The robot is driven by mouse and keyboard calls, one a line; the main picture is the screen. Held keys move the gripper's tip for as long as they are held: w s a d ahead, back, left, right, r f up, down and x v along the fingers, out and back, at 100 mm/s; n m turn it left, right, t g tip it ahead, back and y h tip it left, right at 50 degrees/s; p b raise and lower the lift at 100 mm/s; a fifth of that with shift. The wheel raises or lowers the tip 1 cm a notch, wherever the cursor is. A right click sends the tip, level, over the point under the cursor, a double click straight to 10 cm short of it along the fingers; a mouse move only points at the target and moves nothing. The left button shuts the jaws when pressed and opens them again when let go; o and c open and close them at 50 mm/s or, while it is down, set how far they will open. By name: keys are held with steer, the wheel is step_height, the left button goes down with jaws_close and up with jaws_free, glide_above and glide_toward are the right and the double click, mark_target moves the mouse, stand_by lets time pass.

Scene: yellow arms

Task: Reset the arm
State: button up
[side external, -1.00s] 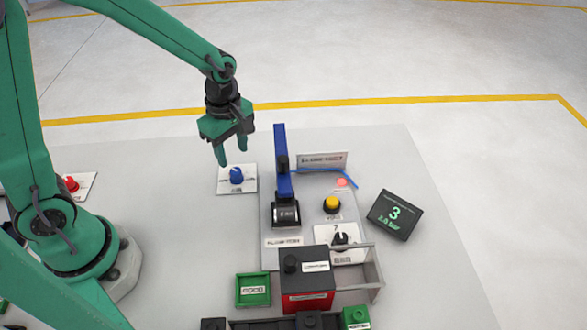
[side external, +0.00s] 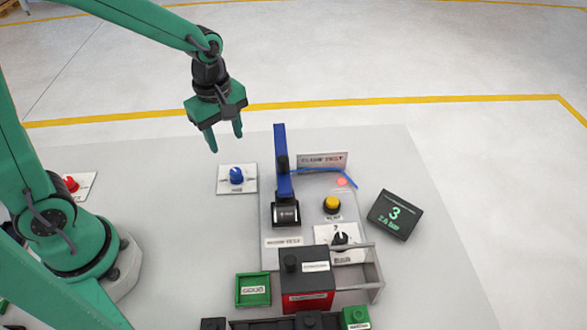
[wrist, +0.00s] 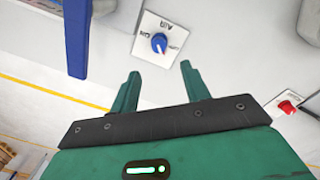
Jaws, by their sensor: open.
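My gripper (side external: 225,142) is the green two-finger hand. It is open and empty, in the air above and a little behind the blue knob (side external: 236,175). The knob sits on a white labelled plate (side external: 225,186) on the table and nothing touches it. In the wrist view the two fingers (wrist: 160,70) are spread apart, and the blue knob (wrist: 159,43) shows beyond them with a small red mark. The task names no object apart from my arm.
A test station with an upright blue lever (side external: 281,150), a yellow button (side external: 332,204) and a black knob (side external: 339,238) stands right of the gripper. A display (side external: 394,214) reads 3.

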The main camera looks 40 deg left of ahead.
steer(key=s+a+r+m+t, duration=0.3)
steer(key=s+r+m+t, duration=0.2)
steer(key=s+r+m, duration=0.6)
steer(key=shift+s+a+r+m, duration=0.25)
steer(key=shift+r+m, duration=0.6)
steer(key=shift+m, duration=1.85)
